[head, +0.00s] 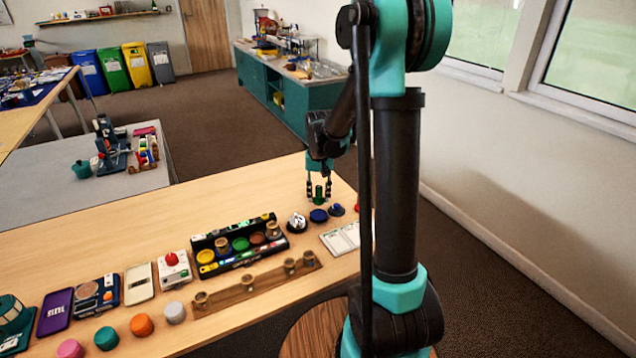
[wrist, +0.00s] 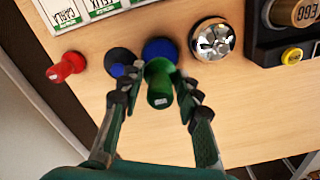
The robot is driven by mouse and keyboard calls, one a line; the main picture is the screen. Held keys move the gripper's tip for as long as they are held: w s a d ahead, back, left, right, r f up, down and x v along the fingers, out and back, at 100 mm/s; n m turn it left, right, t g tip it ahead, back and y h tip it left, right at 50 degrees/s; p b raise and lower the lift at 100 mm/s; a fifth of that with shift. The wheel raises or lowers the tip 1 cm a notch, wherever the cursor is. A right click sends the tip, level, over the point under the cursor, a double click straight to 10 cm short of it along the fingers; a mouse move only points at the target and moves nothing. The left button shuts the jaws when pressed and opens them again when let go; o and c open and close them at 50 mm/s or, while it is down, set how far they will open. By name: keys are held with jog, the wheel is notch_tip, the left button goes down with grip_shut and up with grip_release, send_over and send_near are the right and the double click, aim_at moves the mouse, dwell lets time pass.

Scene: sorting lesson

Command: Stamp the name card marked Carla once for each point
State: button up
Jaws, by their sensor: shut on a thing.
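My gripper (head: 319,187) is shut on a green stamp (wrist: 160,83). In the head view the green stamp (head: 318,193) hangs between the fingers, and it seems to be above the table. In the wrist view a round blue pad (wrist: 159,48) shows just behind the stamp; whether they touch I cannot tell. White name cards with green print lie in a row (wrist: 95,8) at the top left of the wrist view; the leftmost seems to read Carla (wrist: 62,14). The cards also show in the head view (head: 342,239).
A dark-based piece with a blue knob (wrist: 118,67) and a red stamp (wrist: 67,67) stand left of the pad. A silver bell (wrist: 213,40) stands right of it. A black rack (head: 238,246) and a wooden rack (head: 256,285) fill the table's middle. Bare wood lies behind them.

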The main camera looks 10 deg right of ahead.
aim_at(319, 215)
jog(key=shift+f, duration=0.9)
jog(key=shift+f, duration=0.1)
jog(key=shift+f, duration=1.4)
jog(key=shift+f, duration=0.55)
dwell(0.8)
jog(key=shift+r, duration=3.55)
